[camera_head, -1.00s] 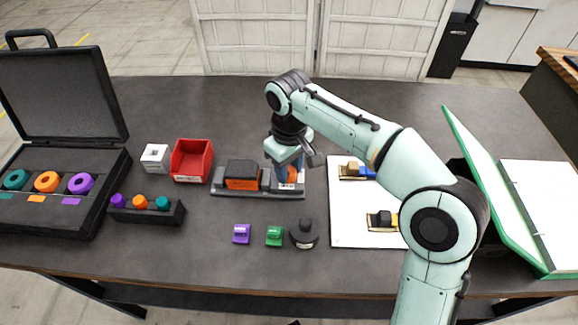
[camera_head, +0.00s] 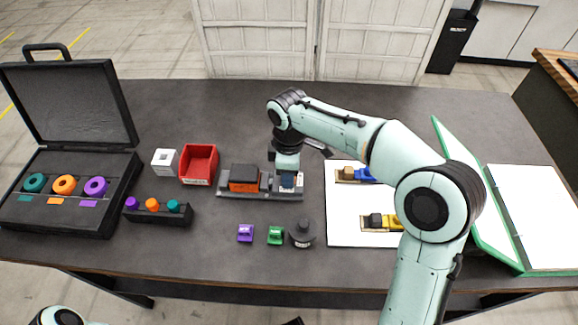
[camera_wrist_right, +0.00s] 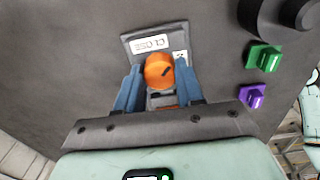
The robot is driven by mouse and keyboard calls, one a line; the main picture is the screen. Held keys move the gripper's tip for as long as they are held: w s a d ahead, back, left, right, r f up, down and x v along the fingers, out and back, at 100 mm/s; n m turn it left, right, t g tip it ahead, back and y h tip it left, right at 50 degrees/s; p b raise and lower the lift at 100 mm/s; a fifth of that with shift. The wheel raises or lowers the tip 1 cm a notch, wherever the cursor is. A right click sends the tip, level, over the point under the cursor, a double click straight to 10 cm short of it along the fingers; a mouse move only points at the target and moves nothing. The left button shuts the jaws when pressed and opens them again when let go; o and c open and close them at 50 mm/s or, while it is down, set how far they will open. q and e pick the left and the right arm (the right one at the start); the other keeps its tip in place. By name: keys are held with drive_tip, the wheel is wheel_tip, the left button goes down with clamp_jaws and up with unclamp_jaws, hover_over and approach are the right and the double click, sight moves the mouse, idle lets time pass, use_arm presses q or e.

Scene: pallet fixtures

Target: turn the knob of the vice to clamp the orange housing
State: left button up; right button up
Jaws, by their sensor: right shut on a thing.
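The vice (camera_head: 232,194) lies on the table, a long grey fixture. The orange housing (camera_head: 244,187) sits in it under a dark block, at the left of my right gripper. My right gripper (camera_head: 288,180) points down at the vice's right end and hides the knob in the head view. In the right wrist view the orange knob (camera_wrist_right: 158,71) stands between the two blue fingers of the right gripper (camera_wrist_right: 159,84), which is shut on it. A plate marked CLOSE (camera_wrist_right: 151,43) lies beside the knob. My left gripper is not in view.
A red bin (camera_head: 198,165) and a white block (camera_head: 164,161) stand left of the vice. A purple piece (camera_head: 245,233), a green piece (camera_head: 276,235) and a dark round piece (camera_head: 302,234) lie in front. A white sheet (camera_head: 342,232) lies to the right.

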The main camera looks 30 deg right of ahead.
drive_tip(key=n+p, duration=0.1)
drive_tip(key=n, duration=0.1)
drive_tip(key=n+p, duration=0.1)
drive_tip(key=n, duration=0.1)
drive_tip(key=shift+r+n, duration=0.2)
drive_tip(key=shift+n, duration=0.1)
use_arm(q)
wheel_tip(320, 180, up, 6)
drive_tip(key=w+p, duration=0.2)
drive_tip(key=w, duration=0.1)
drive_tip(key=shift+p, duration=0.3)
use_arm(e)
drive_tip(key=shift+n, duration=2.3)
drive_tip(key=shift+f, duration=0.1)
drive_tip(key=o, duration=1)
drive_tip(key=shift+o, duration=0.2)
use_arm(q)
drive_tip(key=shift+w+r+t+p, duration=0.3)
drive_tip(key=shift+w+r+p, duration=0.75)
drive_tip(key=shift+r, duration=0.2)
use_arm(e)
wheel_tip(320, 180, up, 13)
